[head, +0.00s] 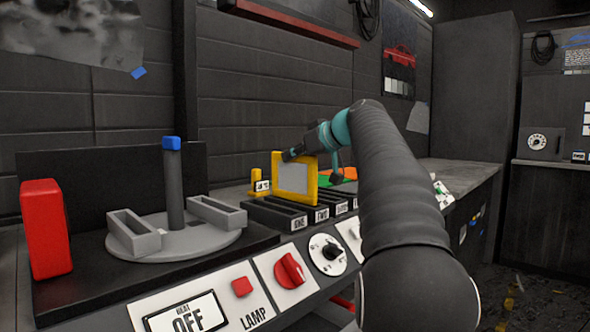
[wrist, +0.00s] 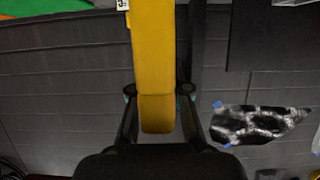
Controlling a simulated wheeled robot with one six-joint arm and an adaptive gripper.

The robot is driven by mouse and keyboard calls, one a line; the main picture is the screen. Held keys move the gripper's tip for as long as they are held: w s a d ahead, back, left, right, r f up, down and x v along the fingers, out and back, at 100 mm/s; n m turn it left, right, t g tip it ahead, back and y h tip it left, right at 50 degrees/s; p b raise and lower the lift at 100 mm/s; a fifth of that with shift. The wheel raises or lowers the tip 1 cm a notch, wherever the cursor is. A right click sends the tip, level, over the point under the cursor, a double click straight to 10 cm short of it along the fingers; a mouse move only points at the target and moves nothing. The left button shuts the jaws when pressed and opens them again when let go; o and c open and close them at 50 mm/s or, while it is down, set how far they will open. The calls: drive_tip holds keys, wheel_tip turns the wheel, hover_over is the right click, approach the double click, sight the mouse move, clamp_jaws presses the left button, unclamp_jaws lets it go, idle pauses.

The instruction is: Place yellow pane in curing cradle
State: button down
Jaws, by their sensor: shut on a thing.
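The yellow pane (head: 293,179), a yellow frame around a grey sheet, stands upright over the dark slotted rack (head: 283,216). My gripper (head: 300,151) is shut on its top edge. I cannot tell whether the pane's lower edge is in a slot or just above the rack. In the wrist view the pane (wrist: 155,60) shows edge-on between the two fingers of my gripper (wrist: 158,95). Two grey open-topped cradles, one at the left (head: 133,230) and one at the right (head: 217,212), sit empty on a round grey turntable (head: 180,247).
A grey post with a blue cap (head: 173,165) rises from the turntable. A red block (head: 45,229) stands left of it. A front panel carries a display reading HEAT OFF (head: 187,318) and a red knob (head: 289,271). Green and orange pieces (head: 345,180) lie behind my arm.

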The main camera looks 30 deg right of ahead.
sight(294, 200)
drive_tip(key=shift+f+b, duration=0.3)
drive_tip(key=shift+f, duration=1.3)
drive_tip(key=shift+f, duration=0.2)
drive_tip(key=c, duration=1.1)
unclamp_jaws()
drive_tip(key=shift+c, duration=0.2)
drive_tip(key=shift+r, duration=0.1)
drive_tip(key=shift+r, duration=0.2)
drive_tip(key=v, duration=1.2)
drive_tip(key=shift+s+f, duration=0.1)
drive_tip(key=shift+f, duration=0.05)
